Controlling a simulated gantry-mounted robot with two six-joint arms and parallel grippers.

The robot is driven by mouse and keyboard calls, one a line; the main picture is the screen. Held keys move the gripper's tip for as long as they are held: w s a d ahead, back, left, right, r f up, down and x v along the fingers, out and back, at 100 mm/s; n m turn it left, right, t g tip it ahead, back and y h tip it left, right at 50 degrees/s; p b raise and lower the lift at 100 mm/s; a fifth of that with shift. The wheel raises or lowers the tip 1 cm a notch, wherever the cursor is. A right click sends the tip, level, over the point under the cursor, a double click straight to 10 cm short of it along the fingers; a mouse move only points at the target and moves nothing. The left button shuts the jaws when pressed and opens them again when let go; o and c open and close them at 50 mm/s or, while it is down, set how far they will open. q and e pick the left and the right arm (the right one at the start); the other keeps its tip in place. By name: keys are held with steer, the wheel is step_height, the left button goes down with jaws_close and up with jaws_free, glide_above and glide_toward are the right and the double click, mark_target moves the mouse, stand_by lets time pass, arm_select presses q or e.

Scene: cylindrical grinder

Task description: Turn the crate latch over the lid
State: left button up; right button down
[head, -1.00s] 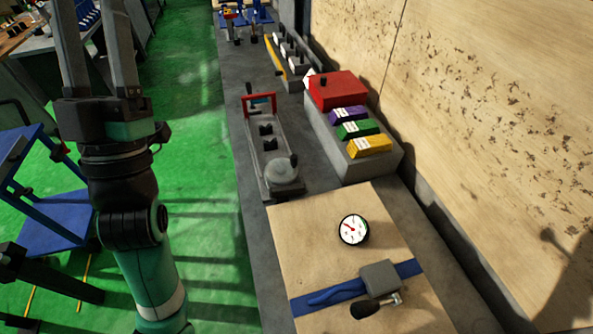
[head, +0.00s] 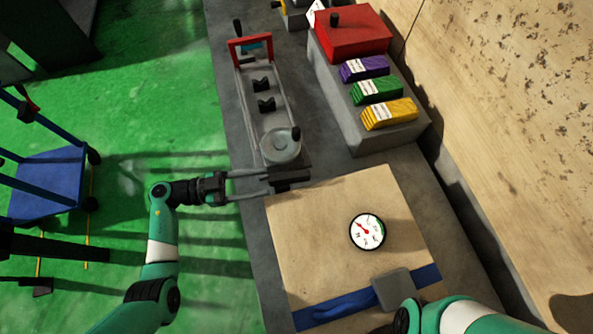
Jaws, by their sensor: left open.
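The wooden crate lid (head: 310,220) lies flat on the grey bench, seen from above. A blue strap (head: 335,308) with a grey block-shaped buckle (head: 392,288) crosses its near end. I cannot make out a separate latch; the area just below the buckle is covered by my right arm or out of frame. My left gripper (head: 262,183) is open, its two long fingers spread and pointing right, near the lid's far left corner and the near end of a grey fixture. They appear empty. My right arm enters at the bottom right; its gripper does not show.
A round dial gauge (head: 367,232) rests on the lid. The grey fixture (head: 262,115) with a round knob stands beyond it. A grey block (head: 385,138) holds a red box (head: 352,35) and purple, green and yellow pieces. A wooden panel (head: 520,130) borders the right; green floor lies left.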

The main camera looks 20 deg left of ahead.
mark_target(296, 176)
arm_select(q)
steer(key=b+x, duration=0.1)
steer(key=x, duration=0.9)
jaws_close()
stand_by(1.0)
